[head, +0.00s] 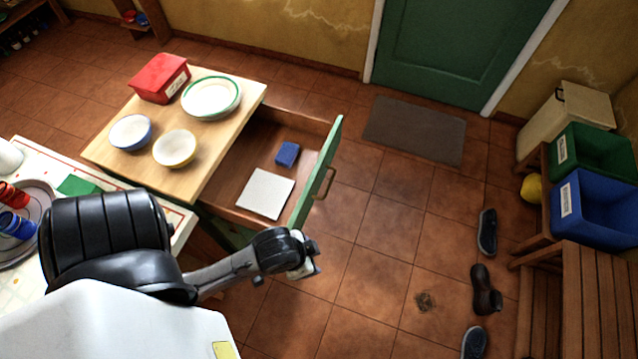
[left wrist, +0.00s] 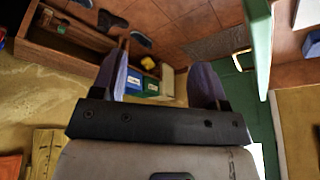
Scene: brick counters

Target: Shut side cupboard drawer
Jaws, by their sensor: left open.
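The side cupboard drawer (head: 255,150) is pulled well out from under the wooden cupboard top (head: 225,150). Its green front (head: 318,170) carries a brass handle (head: 325,184), which faces the open floor. A white square thing (head: 265,193) and a small blue box (head: 287,153) lie inside the drawer. My left gripper (head: 303,262) is beyond the near end of the drawer front, apart from it. In the left wrist view my left gripper (left wrist: 160,62) is open and empty, with the green drawer front (left wrist: 258,50) and handle (left wrist: 240,60) to its right. My right gripper is not in view.
A red box (head: 159,78), plate (head: 211,98) and bowls (head: 174,149) stand on the cupboard top. Tiled floor (head: 380,240) beyond the drawer is clear up to shoes (head: 486,290) and a bench (head: 590,300). A grey mat (head: 415,130) lies before the green door.

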